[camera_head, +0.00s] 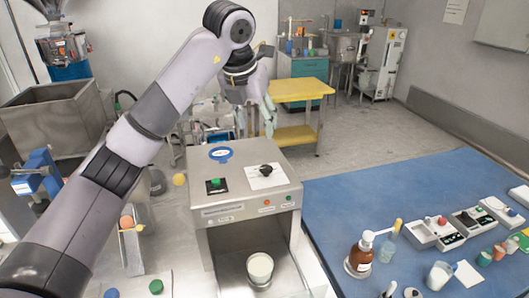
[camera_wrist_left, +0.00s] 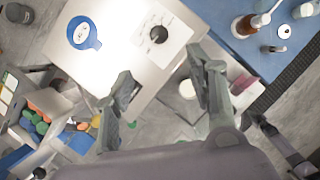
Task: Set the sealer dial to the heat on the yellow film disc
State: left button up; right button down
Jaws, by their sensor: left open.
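A steel box-shaped machine (camera_head: 245,211) stands at the centre of the head view. On its top is a black dial (camera_head: 266,170) on a white plate; the dial also shows in the left wrist view (camera_wrist_left: 158,34). A blue disc with a tab and a white centre (camera_head: 221,154) lies near the dial, also in the wrist view (camera_wrist_left: 83,33). Its printing is too small to read. I cannot make out a yellow film disc for certain. My left gripper (camera_head: 256,128) is open and empty, beyond the machine's back edge, apart from the dial. My right gripper is not in view.
A green button (camera_head: 215,183) sits on the machine top, and a white cup (camera_head: 260,267) stands in its bay. A small yellow round thing (camera_head: 179,180) is at its left. The blue mat (camera_head: 355,205) at right holds bottles and small devices.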

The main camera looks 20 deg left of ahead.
pick_arm(q)
jog(key=p, duration=0.5)
send_near(266, 167)
jog(key=x, duration=0.6)
jog(key=shift+d+f, duration=0.1)
jog(key=shift+f, duration=0.2)
jog(key=shift+w+f, duration=0.3)
jog(key=shift+f, duration=0.35)
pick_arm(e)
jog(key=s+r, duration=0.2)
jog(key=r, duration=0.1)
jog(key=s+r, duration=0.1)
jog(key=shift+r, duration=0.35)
pick_arm(q)
jog(key=shift+c, duration=0.3)
jog(key=c, duration=1.1)
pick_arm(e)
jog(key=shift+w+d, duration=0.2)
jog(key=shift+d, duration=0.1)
